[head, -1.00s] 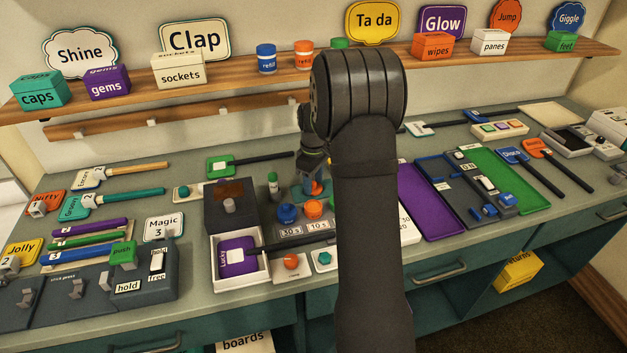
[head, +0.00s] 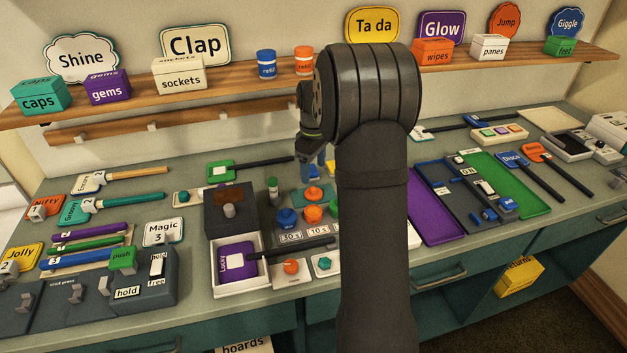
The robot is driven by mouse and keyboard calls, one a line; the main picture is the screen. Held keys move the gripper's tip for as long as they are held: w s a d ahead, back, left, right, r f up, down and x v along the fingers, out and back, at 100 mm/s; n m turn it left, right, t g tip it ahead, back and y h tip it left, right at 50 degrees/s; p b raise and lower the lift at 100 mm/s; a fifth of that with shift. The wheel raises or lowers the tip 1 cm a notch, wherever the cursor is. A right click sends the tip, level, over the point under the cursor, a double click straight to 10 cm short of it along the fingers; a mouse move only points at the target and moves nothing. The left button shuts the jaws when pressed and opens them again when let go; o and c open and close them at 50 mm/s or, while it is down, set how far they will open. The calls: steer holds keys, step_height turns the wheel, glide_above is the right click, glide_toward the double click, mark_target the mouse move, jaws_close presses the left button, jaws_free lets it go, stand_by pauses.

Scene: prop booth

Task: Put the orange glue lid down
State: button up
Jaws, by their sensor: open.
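The small orange glue lid (head: 312,193) lies on a teal pad (head: 326,190) on the counter, just behind the glue pots. My gripper (head: 317,168) hangs above and slightly behind the pad, apart from the lid. It is open and looks empty. My own arm hides part of the gripper and the counter to its right. An orange pot (head: 312,214) stands in front of the pad, with a blue pot (head: 287,217) to its left. A green pot (head: 333,209) is partly hidden by my arm.
A dark box (head: 230,212) and a white tray with a purple Lucky paddle (head: 236,256) stand to the left. A green-capped bottle (head: 272,190) is close left of the pad. The shelf (head: 215,90) runs along the wall behind.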

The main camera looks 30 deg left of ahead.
mark_target(313, 188)
step_height(313, 188, up, 5)
steer(key=shift+r, duration=0.1)
stand_by(0.4)
steer(key=shift+f, duration=4.2)
steer(key=shift+f, duration=0.1)
